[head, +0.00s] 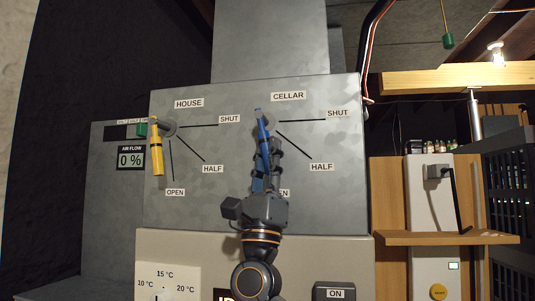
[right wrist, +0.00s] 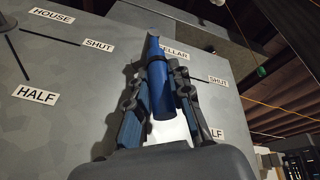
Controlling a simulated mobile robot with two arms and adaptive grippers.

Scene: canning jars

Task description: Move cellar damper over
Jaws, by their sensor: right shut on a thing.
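The cellar damper handle (head: 262,130) is a blue lever on the grey panel below the CELLAR label. It points nearly straight down, toward the OPEN label, which my gripper partly covers. My right gripper (head: 266,150) reaches up from below and is shut on the blue handle. In the right wrist view the blue handle (right wrist: 160,92) lies between the two fingers of the gripper (right wrist: 159,80). The SHUT label (head: 338,113) and HALF label (head: 321,167) of the cellar dial are to the right of the handle. My left gripper is not in view.
The yellow house damper handle (head: 157,158) hangs down at left, near its OPEN label. An air flow display (head: 131,157) reads 0 %. Below are a temperature dial plate (head: 168,283) and an ON switch (head: 335,292). A wooden shelf (head: 440,239) stands at right.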

